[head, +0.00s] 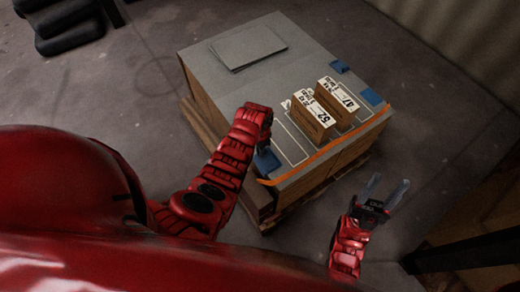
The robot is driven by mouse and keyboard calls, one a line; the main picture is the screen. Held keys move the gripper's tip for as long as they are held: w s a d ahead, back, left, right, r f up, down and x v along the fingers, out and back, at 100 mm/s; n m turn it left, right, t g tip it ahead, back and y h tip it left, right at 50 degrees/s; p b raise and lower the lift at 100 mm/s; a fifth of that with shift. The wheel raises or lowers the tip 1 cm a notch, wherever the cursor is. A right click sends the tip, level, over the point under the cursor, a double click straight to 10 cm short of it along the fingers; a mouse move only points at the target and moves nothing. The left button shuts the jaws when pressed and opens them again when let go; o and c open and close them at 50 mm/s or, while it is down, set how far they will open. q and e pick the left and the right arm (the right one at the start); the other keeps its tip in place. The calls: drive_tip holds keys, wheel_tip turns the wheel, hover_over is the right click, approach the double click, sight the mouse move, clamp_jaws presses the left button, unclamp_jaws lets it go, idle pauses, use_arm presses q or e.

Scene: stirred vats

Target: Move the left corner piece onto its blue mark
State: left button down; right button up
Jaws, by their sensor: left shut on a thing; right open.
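A dark blue piece (266,161), which looks like the left corner piece, is at the left front of the grey-topped stack (213,83). My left gripper (266,143) is shut on it from above, and the hand hides the fingertips and part of the piece. I cannot tell whether it touches the top. Two other blue patches, one at the far right edge (340,67) and one near the right front corner (372,97), show on the top. I cannot tell mark from piece there. My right gripper (384,192) is open and empty, right of the stack.
Two labelled cartons, a left one (313,120) and a right one (341,108), stand on the top inside pale outlines. An orange strip (325,151) runs along the front edge. A grey sheet (249,46) lies at the back. Black rounded objects (65,25) are at the upper left.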

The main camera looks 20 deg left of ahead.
use_arm(q)
drive_tip(key=c, duration=0.8)
unclamp_jaws()
wheel_tip(320, 180, up, 18)
drive_tip(key=p, duration=0.4)
drive_tip(key=shift+f, duration=0.25)
